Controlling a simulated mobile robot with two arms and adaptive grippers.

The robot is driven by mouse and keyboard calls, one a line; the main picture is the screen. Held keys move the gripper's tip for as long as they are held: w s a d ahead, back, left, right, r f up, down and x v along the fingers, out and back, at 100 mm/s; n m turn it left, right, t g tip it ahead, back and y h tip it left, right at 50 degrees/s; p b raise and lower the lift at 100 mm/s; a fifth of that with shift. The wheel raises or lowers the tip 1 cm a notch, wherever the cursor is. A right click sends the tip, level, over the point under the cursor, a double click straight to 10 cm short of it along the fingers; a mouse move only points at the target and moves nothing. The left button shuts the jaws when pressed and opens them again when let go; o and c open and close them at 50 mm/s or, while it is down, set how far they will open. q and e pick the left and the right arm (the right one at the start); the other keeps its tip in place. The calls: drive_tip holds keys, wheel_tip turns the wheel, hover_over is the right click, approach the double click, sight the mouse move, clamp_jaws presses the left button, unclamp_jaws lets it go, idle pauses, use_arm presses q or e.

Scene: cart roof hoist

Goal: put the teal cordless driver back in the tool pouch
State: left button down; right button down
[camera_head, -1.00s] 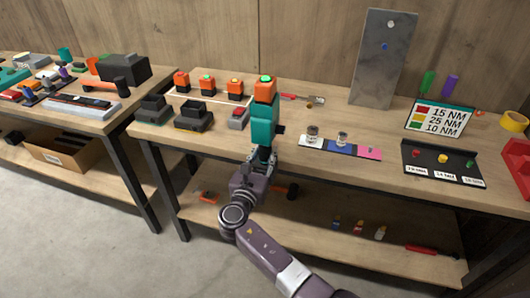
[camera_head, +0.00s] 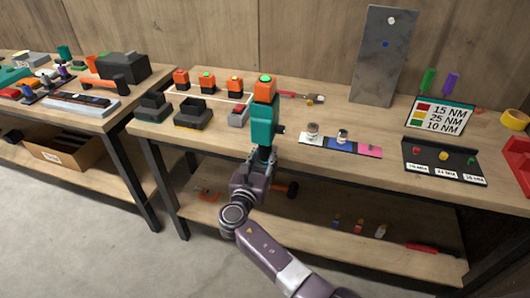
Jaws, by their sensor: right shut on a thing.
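The teal cordless driver (camera_head: 263,126) is in the head view, with an orange block (camera_head: 265,89) on its upper end and a bright green spot on top. Its black nose points right. My right gripper (camera_head: 260,158) is shut on the driver's lower end and holds it upright in front of the middle bench's near edge. The fingers partly hide its lower end. I cannot make out the tool pouch. My left gripper is not in view.
A grey metal plate (camera_head: 384,56) stands at the back. A lower shelf (camera_head: 310,222) holds small tools.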

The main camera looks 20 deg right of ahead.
drive_tip(key=c, duration=1.4)
unclamp_jaws()
drive_tip(key=shift+f, duration=0.1)
drive_tip(key=shift+c, duration=0.2)
drive_tip(key=shift+s+f, duration=0.15)
drive_tip(key=shift+f, duration=0.1)
drive_tip(key=v, duration=1.2)
drive_tip(key=s+d+f+m+g+y, duration=0.1)
drive_tip(key=s+f+m+g+y, duration=0.2)
drive_tip(key=f, duration=0.9)
drive_tip(key=s+d+f+m+g+y, duration=0.15)
drive_tip(key=s+f, duration=0.45)
drive_tip(key=f, duration=0.6)
drive_tip(key=s+f+m+g+y, duration=0.2)
drive_tip(key=s+f+g, duration=0.15)
drive_tip(key=f, duration=0.95)
drive_tip(key=s+d+f+m+g+y, duration=0.1)
drive_tip(key=s+f+m, duration=0.5)
drive_tip(key=s, duration=0.6)
drive_tip(key=s+d+f+m+g+y, duration=0.1)
drive_tip(key=s+d+f+m+g, duration=0.2)
drive_tip(key=s, duration=1)
drive_tip(key=s+d+f+m+g+y, duration=0.1)
drive_tip(key=s+d+f+m, duration=0.3)
drive_tip(key=s+f+m, duration=0.5)
drive_tip(key=s+m+g, duration=0.1)
drive_tip(key=s+m, duration=0.1)
drive_tip(key=s, duration=0.1)
drive_tip(key=shift+s+f, duration=0.2)
drive_tip(key=shift+f, duration=0.2)
